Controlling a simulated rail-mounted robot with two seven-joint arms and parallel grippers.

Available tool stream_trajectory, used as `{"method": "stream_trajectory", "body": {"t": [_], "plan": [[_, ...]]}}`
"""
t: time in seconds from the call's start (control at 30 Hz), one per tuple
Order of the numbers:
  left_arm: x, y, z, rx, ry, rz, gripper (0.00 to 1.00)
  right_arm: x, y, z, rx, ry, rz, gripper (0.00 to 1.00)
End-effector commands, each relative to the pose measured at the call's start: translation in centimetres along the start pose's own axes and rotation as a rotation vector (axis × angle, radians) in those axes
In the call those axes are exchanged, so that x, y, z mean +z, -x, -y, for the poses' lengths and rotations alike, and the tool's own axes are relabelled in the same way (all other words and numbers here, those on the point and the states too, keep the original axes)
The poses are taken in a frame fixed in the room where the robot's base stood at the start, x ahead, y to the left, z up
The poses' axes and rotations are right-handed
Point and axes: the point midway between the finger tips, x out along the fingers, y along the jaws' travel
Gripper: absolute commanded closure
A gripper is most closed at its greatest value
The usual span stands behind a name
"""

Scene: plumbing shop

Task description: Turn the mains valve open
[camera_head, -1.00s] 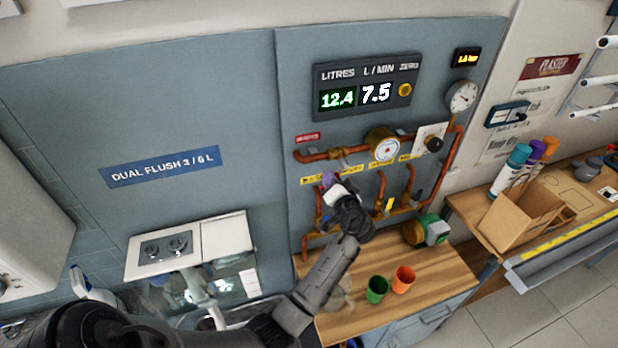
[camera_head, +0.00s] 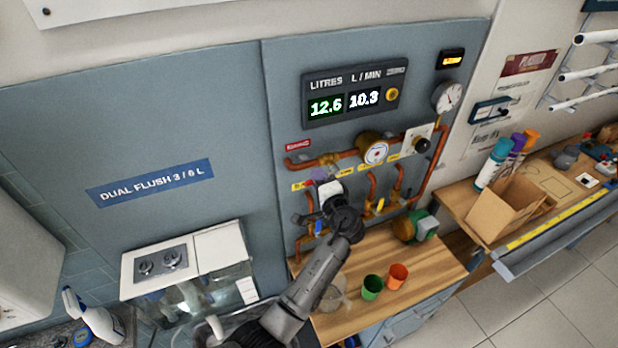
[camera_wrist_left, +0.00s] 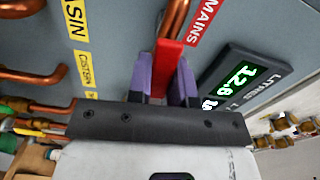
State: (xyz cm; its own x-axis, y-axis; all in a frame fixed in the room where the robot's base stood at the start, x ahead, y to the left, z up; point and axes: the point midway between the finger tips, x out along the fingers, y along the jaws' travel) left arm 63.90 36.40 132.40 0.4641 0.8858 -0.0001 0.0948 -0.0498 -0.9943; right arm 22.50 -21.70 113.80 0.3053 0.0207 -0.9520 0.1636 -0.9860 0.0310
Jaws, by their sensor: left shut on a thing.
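The mains valve's red lever (camera_wrist_left: 170,62) shows in the left wrist view, against a copper pipe and beside the red MAINS label (camera_wrist_left: 203,20). My left gripper (camera_wrist_left: 161,80) has its purple fingers on either side of the lever and is shut on it. In the head view my left gripper (camera_head: 319,175) is at the left end of the copper pipework, below the red label (camera_head: 298,145). The gripper and wrist hide the lever and valve body there. My right gripper is not in view.
The meter panel (camera_head: 351,91) reads 12.6 litres and 10.3 L/min. A round gauge (camera_head: 375,153) and copper pipes are right of my gripper. A green cup (camera_head: 372,287) and an orange cup (camera_head: 397,276) stand on the wooden bench (camera_head: 428,268) below.

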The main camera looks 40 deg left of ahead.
Motion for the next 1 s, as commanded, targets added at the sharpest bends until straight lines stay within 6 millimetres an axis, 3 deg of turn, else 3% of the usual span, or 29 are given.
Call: {"method": "stream_trajectory", "body": {"t": [0.6, 0.63, 0.87, 1.0], "plan": [[-0.57, 0.37, 0.19, 0.000, -0.035, -0.007, 1.00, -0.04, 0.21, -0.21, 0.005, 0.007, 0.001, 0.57], [-0.57, 0.37, 0.19, 0.000, -0.035, -0.007, 0.78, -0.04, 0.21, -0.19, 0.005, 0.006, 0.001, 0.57], [-0.57, 0.37, 0.16, 0.000, -0.035, -0.008, 0.56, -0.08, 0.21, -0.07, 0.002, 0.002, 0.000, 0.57], [-0.57, 0.37, 0.15, 0.001, -0.035, -0.008, 0.54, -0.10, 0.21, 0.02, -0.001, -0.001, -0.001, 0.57]]}}
